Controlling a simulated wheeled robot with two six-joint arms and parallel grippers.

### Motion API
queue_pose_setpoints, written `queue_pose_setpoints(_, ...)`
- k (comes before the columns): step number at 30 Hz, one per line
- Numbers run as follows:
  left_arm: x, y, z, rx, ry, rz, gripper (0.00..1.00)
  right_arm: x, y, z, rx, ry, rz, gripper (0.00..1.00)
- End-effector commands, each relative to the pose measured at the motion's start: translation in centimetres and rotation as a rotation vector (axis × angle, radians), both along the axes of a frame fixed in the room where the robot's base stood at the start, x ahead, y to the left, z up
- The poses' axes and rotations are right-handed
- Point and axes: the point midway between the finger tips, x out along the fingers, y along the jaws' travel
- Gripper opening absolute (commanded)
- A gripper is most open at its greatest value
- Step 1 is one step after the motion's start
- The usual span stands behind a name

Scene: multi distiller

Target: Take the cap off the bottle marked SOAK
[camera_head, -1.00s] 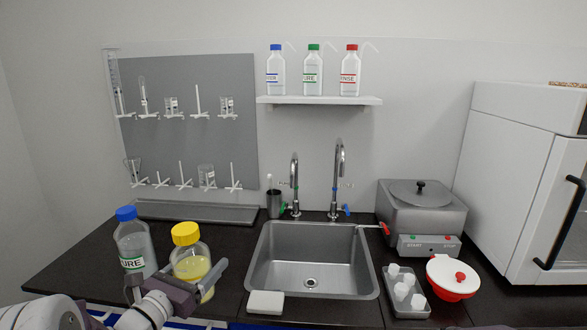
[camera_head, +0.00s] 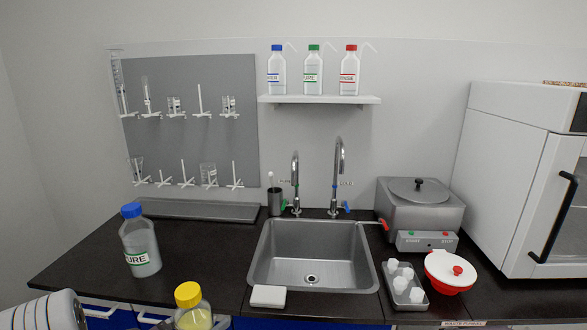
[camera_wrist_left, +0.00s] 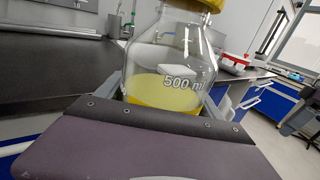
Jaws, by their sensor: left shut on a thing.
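A clear glass bottle (camera_head: 195,319) with yellow liquid and a yellow cap (camera_head: 188,294) is at the bottom edge of the head view, cut off below. In the left wrist view the same bottle (camera_wrist_left: 172,60) shows a "500 ml" mark, and its cap (camera_wrist_left: 195,4) is on. I cannot read the word SOAK on it. My left gripper (camera_wrist_left: 168,103) is shut around this bottle's body. In the head view my left arm comes in at the lower left; the jaws are out of the frame. My right gripper is not in view.
A blue-capped bottle marked "URE" (camera_head: 140,247) stands on the dark counter (camera_head: 85,262). A steel sink (camera_head: 312,262) and a white block (camera_head: 268,296) lie to the right. Farther right are a tray of white pieces (camera_head: 418,295), a red-rimmed bowl (camera_head: 450,285) and a steel bath (camera_head: 420,215).

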Motion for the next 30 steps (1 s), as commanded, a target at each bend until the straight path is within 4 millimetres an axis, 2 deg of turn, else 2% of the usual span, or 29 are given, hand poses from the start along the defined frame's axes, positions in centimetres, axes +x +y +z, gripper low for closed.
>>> queue_pose_setpoints(6, -3.9, -0.8, -4.7, -0.006, 0.001, -0.143, 0.04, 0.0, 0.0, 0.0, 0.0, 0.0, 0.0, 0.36)
queue_pose_setpoints(12, -7.1, -1.7, -7.0, -0.004, -0.001, -0.237, 0.04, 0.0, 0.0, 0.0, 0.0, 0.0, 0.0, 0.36)
queue_pose_setpoints(17, -9.2, -2.3, -8.1, -0.003, -0.001, -0.287, 0.04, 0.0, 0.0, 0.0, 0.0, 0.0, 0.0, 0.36)
queue_pose_setpoints(26, -9.0, -2.7, -5.1, -0.004, 0.0, -0.188, 0.04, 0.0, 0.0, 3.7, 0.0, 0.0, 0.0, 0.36)
queue_pose_setpoints(30, -8.9, -2.8, -3.3, -0.007, 0.003, -0.102, 0.04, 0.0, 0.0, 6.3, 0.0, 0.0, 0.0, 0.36)
